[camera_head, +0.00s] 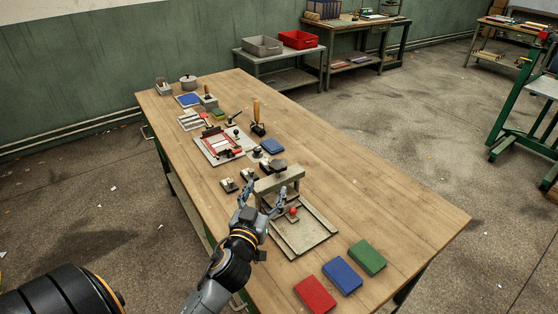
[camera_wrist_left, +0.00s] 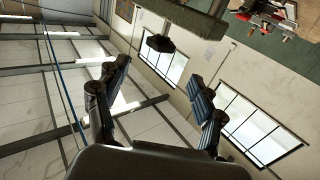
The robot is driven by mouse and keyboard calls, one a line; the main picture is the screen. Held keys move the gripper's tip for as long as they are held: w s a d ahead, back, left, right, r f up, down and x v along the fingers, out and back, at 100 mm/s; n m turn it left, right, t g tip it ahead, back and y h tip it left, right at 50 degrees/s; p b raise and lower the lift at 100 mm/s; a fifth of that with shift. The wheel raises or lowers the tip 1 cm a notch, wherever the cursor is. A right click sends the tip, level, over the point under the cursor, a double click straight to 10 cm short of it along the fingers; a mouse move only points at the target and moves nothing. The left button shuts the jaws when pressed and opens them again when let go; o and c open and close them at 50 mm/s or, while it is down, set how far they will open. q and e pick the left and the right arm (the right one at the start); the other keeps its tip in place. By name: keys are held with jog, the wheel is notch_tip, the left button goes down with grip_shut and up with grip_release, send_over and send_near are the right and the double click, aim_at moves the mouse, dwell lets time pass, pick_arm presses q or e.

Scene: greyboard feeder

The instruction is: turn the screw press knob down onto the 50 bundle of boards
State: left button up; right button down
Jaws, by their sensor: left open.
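The screw press (camera_head: 277,183) is a grey frame standing on a flat base plate (camera_head: 290,244) near the table's front. Its dark knob (camera_head: 278,165) sits on top of the crossbeam. In the left wrist view the knob (camera_wrist_left: 160,43) shows beside the grey beam (camera_wrist_left: 188,16), beyond and between the fingertips. My left gripper (camera_head: 267,189) is open and empty at the near side of the press, apart from the knob. I cannot tell whether boards lie under the press, and no number 50 is readable. My right gripper is not in view.
Red (camera_head: 315,294), blue (camera_head: 342,276) and green (camera_head: 367,257) blocks lie at the table's right front. A red ball (camera_head: 293,211) is on the press base. The table's right side is clear.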

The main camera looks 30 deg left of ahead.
aim_at(275, 170)
pick_arm(q)
jog(key=x, duration=0.4)
jog(key=shift+w+r+p, duration=0.15)
jog(key=shift+p, duration=0.25)
jog(key=shift+x, duration=1.15)
jog(key=p+x, duration=0.1)
jog(key=x, duration=0.2)
jog(key=shift+w+a, duration=0.2)
jog(key=shift+w, duration=0.1)
jog(key=shift+w+a+f, duration=0.1)
jog(key=shift+w+f, duration=0.15)
jog(key=shift+w, duration=0.3)
jog(key=shift+w+a, duration=0.1)
jog(key=shift+c, duration=0.6)
jog(key=c, duration=1)
jog(key=shift+c, duration=0.3)
jog(key=shift+h, duration=0.3)
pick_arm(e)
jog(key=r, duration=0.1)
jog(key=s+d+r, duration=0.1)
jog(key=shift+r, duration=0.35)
